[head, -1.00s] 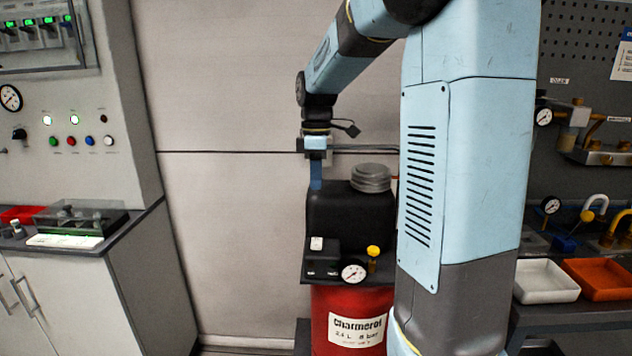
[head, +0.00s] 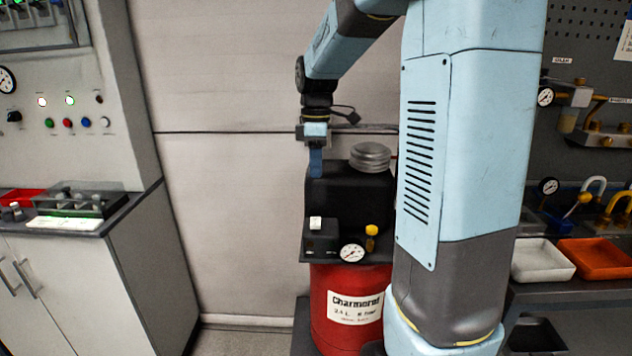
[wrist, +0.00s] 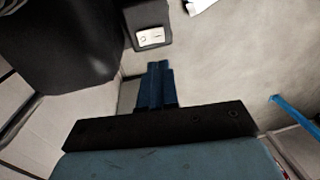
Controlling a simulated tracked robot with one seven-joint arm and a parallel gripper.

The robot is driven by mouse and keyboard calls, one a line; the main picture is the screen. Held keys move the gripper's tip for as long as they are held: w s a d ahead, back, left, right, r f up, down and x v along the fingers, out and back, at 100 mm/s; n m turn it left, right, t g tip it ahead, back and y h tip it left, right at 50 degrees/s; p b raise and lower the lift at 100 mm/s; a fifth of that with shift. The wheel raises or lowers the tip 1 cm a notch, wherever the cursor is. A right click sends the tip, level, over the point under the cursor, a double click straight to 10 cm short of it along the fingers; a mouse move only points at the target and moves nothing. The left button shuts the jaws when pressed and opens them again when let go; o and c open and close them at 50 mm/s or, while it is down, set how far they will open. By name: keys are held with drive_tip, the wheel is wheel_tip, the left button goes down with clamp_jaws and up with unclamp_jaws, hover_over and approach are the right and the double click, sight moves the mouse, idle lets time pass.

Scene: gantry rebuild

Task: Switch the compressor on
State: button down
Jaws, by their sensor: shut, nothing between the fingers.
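The compressor (head: 347,310) has a red tank with a white label and a black motor housing (head: 350,200) on top. A small black switch box (head: 321,238) with a white switch (head: 316,223) stands at its front left; I cannot tell which way the switch is set. In the wrist view the white switch (wrist: 151,38) shows dark marks and lies just beyond my fingertips. My gripper (head: 315,170) is shut and empty, pointing down by the housing's upper left, above the switch box in the picture. In the wrist view its blue fingers (wrist: 160,68) are together, apart from the box.
A pressure gauge (head: 351,252) and a yellow knob (head: 371,230) sit right of the switch box. A control panel with lit lamps (head: 70,100) is at left. White (head: 540,260) and orange (head: 597,260) trays lie on the right bench. My arm hides part of the compressor's right side.

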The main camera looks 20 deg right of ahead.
sight(316, 224)
drive_tip(key=f, duration=0.4)
drive_tip(key=s+f, duration=0.1)
drive_tip(key=f, duration=0.7)
drive_tip(key=shift+s+a+f, duration=0.2)
drive_tip(key=shift+s+a, duration=0.1)
drive_tip(key=shift+s, duration=0.05)
drive_tip(key=shift+d+f, duration=0.1)
drive_tip(key=shift+a+f, duration=0.1)
drive_tip(key=shift+a, duration=0.1)
drive_tip(key=shift+d, duration=0.1)
drive_tip(key=shift+w+d+r, duration=0.15)
drive_tip(key=shift+w, duration=0.2)
drive_tip(key=shift+w+d+r, duration=0.1)
drive_tip(key=shift+w, duration=0.25)
drive_tip(key=shift+r, duration=0.1)
